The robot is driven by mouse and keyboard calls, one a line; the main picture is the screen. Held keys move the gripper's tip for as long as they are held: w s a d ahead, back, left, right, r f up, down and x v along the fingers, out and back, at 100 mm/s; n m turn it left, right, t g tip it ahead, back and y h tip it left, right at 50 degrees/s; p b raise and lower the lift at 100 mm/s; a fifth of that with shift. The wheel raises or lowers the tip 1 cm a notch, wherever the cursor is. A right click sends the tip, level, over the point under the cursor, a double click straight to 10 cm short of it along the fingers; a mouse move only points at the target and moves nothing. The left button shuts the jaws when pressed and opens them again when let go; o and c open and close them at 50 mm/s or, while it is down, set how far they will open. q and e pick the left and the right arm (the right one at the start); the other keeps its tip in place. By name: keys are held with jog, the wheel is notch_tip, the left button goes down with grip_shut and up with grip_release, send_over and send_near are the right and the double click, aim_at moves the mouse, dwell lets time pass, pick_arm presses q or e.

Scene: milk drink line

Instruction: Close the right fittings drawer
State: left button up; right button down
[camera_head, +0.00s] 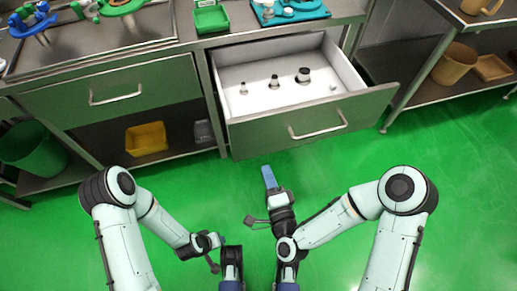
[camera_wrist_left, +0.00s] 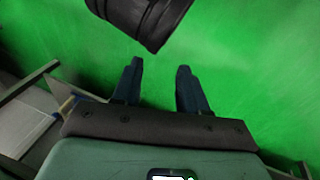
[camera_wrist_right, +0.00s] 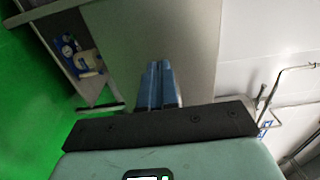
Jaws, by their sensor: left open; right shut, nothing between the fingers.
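The right fittings drawer (camera_head: 270,132) is pulled well out from under the counter in the head view. Its white inside holds several small dark and metal fittings (camera_head: 274,81), standing in a loose row. A silver bar handle (camera_head: 318,127) is on its front. My right gripper (camera_head: 268,172) is shut and empty, below the drawer front and left of the handle, apart from the handle. Its closed blue fingers also show in the right wrist view (camera_wrist_right: 160,66). My left gripper (camera_wrist_left: 159,66) is open and empty over the green floor; its fingers are hard to make out in the head view.
A closed drawer (camera_head: 115,98) is on the left. A green tray (camera_head: 210,18) and a teal tray (camera_head: 290,12) lie on the counter above. A yellow bin (camera_head: 147,138) is on the lower shelf. A shelf rack stands at right. The floor before the drawer is clear.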

aim_at(255, 139)
jog(key=b+x, duration=0.1)
jog(key=x, duration=0.7)
jog(key=shift+w+a, duration=0.1)
jog(key=shift+w, duration=0.3)
pick_arm(q)
jog(key=shift+w+a+f, duration=0.7)
jog(key=shift+w+f, duration=0.25)
jog(key=shift+w, duration=0.05)
pick_arm(e)
jog(key=shift+w+a, duration=0.1)
jog(key=shift+w, duration=0.3)
